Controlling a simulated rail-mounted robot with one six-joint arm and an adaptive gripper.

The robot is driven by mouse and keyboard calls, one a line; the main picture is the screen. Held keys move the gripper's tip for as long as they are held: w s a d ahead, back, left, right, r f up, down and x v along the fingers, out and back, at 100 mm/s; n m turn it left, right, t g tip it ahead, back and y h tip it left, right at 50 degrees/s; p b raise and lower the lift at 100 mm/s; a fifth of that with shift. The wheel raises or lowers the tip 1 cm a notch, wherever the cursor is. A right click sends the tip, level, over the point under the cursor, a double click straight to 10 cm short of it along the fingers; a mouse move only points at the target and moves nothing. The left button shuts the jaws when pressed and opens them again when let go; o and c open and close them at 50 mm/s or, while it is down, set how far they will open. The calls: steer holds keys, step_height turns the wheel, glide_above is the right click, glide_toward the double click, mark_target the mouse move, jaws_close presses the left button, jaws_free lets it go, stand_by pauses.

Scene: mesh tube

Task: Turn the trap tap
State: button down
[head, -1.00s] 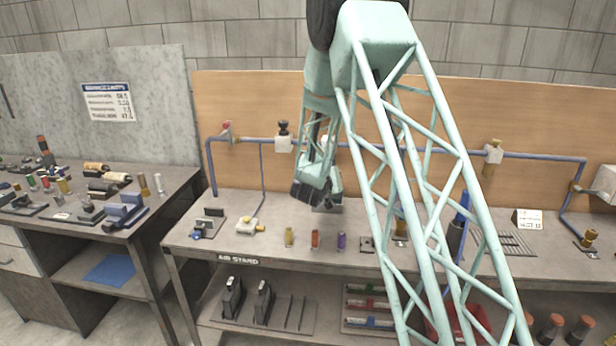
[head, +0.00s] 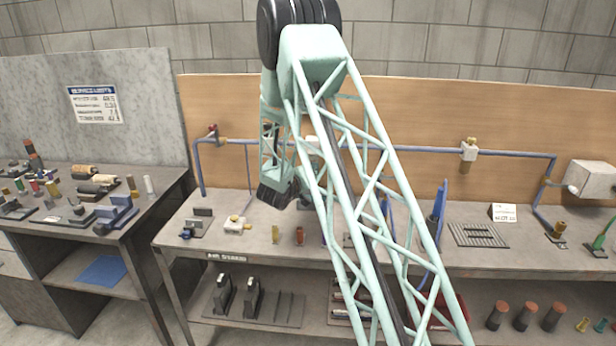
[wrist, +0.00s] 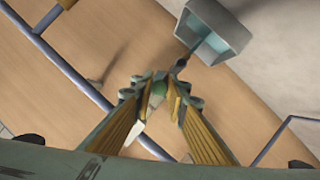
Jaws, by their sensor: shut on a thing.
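A blue pipe (head: 510,153) with fittings runs along the wooden panel (head: 560,115). A slotted plate (head: 478,235) lies farther right. A white box (head: 592,180) is at the right.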

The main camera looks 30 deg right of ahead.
steer(key=c, duration=2.5)
jaws_free()
steer(key=shift+c, duration=0.2)
steer(key=shift+a, duration=0.1)
steer(key=v, duration=1.1)
steer(key=shift+s+a+r, duration=0.2)
steer(key=shift+s+a, duration=0.05)
